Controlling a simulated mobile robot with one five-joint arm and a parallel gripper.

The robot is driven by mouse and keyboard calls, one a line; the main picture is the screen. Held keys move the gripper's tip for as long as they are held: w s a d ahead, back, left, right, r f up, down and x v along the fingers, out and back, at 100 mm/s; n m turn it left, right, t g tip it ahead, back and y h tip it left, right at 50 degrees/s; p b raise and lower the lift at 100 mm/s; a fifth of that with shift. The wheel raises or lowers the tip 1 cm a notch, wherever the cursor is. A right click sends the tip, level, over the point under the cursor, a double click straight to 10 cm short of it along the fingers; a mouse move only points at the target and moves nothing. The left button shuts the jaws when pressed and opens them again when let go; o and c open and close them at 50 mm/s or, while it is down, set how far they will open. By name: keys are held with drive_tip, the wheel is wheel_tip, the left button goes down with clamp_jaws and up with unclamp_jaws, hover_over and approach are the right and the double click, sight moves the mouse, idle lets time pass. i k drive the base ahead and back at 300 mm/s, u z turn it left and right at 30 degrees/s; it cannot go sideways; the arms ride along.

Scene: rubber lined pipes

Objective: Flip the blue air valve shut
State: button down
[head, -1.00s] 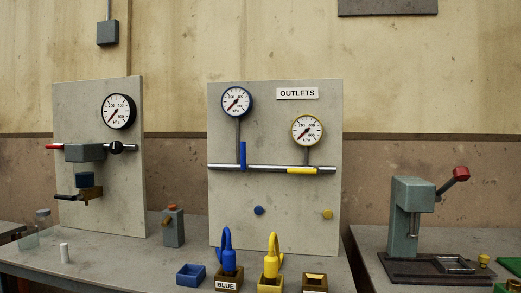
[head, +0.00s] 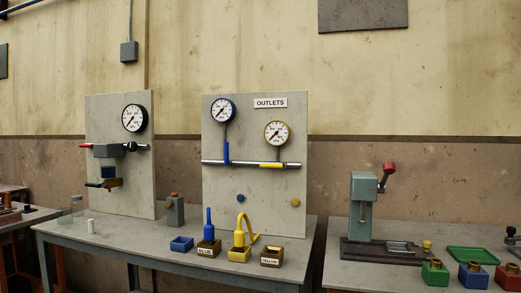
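The blue air valve handle (head: 226,153) is on the outlets panel (head: 290,211). It stands upright, across the horizontal metal pipe (head: 212,163), below the blue-rimmed gauge (head: 222,110). The yellow valve handle (head: 271,165) lies along the same pipe, to the right, below the yellow-rimmed gauge (head: 277,133). A blue nozzle (head: 208,225) stands in the holder labelled BLUE (head: 208,247). A yellow nozzle with a curved hose (head: 240,238) stands beside it. My gripper is not in view.
The panel stands on a grey table (head: 120,238), with a small blue bin (head: 181,244) at its front. A second panel (head: 104,123) with a black gauge stands left. A green press (head: 363,203) stands on another table at right, past a gap.

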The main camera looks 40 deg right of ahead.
sight(227, 163)
drive_tip(key=u, duration=0.15)
drive_tip(key=i, duration=0.9)
drive_tip(key=z, duration=0.05)
